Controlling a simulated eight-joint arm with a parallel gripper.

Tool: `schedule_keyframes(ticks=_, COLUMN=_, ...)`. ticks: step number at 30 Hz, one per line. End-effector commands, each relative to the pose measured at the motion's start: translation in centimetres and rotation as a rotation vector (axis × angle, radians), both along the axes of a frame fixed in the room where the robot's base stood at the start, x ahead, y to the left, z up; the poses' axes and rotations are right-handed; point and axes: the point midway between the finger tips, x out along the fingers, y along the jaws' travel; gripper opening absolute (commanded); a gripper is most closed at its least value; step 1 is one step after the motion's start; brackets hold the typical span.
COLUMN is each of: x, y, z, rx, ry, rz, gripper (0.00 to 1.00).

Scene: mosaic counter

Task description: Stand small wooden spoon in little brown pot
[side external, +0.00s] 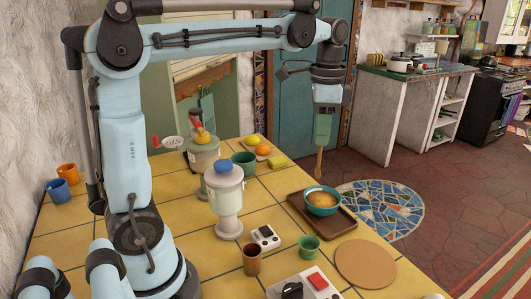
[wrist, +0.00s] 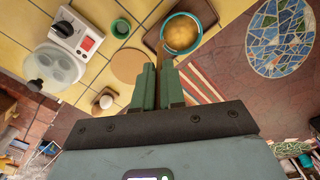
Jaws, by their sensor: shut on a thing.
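My gripper (side external: 321,142) is shut on the small wooden spoon (side external: 319,162). The spoon hangs roughly upright, with its lower end just above the teal bowl's rim in the side view. In the wrist view, my gripper's fingers (wrist: 156,72) are close together, and a thin part of the spoon (wrist: 161,48) shows beyond them beside the bowl. The little brown pot (side external: 252,260) stands upright on the yellow tiled counter, well to the left and nearer the side camera. I cannot make out the pot in the wrist view.
The teal bowl (side external: 322,210) of orange-brown food sits on a brown tray (side external: 341,226). A green cup (side external: 309,247), a round cork mat (side external: 365,262) and a white device with a red button (side external: 305,284) are near the pot. A blue-lidded jar (side external: 226,200) stands behind it.

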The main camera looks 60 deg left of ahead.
Motion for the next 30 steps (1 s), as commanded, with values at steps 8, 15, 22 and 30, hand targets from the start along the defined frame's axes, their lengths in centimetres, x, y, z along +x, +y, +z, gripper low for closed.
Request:
schedule_keyframes(ticks=8, x=-6.9, y=-2.8, z=1.9, rx=0.000, ry=0.000, rz=-0.002, gripper=0.00)
schedule_keyframes(ticks=15, x=-12.6, y=-4.4, z=2.0, rx=0.000, ry=0.000, rz=-0.002, gripper=0.00)
schedule_keyframes(ticks=22, x=-17.1, y=-5.2, z=1.1, rx=0.000, ry=0.000, rz=-0.001, gripper=0.00)
schedule_keyframes(ticks=30, x=-19.2, y=-5.6, z=0.3, rx=0.000, ry=0.000, rz=0.000, gripper=0.00)
